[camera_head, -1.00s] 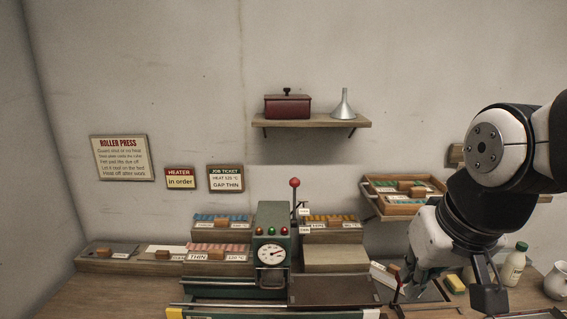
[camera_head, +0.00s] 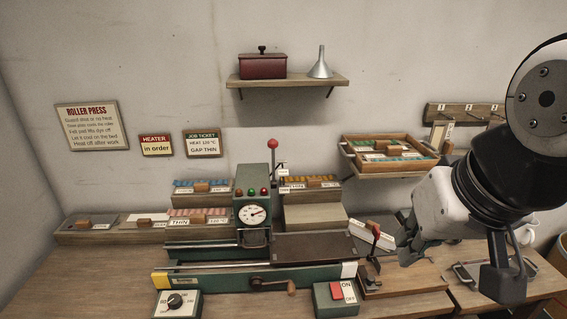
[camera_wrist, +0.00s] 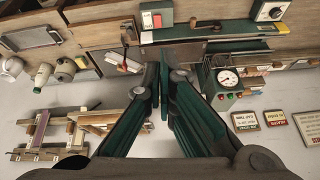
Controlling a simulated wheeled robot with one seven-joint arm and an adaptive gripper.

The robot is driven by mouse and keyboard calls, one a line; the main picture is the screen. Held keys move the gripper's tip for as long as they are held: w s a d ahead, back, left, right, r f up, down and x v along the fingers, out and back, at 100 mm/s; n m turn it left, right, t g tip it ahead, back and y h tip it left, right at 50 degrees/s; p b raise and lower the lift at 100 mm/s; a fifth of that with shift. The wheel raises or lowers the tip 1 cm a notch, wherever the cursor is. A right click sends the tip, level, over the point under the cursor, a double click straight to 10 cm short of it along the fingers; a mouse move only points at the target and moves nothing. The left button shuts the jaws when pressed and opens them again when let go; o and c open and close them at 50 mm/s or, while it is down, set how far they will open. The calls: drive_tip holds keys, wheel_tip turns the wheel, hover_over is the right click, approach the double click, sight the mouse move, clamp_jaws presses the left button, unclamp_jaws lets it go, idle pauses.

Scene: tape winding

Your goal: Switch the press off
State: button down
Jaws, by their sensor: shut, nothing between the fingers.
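The green roller press (camera_head: 215,278) stands on the bench with a round dial (camera_head: 252,214), several small lamps and a red-knobbed lever (camera_head: 272,145). At its front right is a green switch box (camera_head: 325,304) with a red rocker (camera_head: 337,289) and a white plate marked ON and OFF. The box also shows at the top of the wrist view (camera_wrist: 146,19). I cannot tell which way the rocker is tipped. My gripper (camera_head: 405,257) is right of the press, above the bench, up and right of the box, apart from it. Its fingers are shut and empty in the wrist view (camera_wrist: 165,70).
A control box with a black knob (camera_head: 175,301) stands at the front left. A hand crank (camera_head: 291,287) sticks out between it and the switch box. A small stand with a red-topped lever (camera_head: 375,232) is close left of my gripper. A wooden tray (camera_head: 392,165) hangs behind.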

drive_tip(key=w+f+m+g, duration=0.1)
drive_tip(key=w+f+m, duration=0.25)
drive_tip(key=w, duration=0.45)
drive_tip(key=m+g+b, duration=0.3)
drive_tip(key=m+g, duration=0.1)
drive_tip(key=m, duration=1)
hover_over(334, 283)
wheel_tip(334, 283, down, 20)
drive_tip(key=shift+r+n, duration=0.1)
drive_tip(key=shift+n, duration=0.15)
wheel_tip(334, 283, down, 14)
drive_tip(key=shift+r+p, duration=0.1)
drive_tip(key=shift+p, duration=0.75)
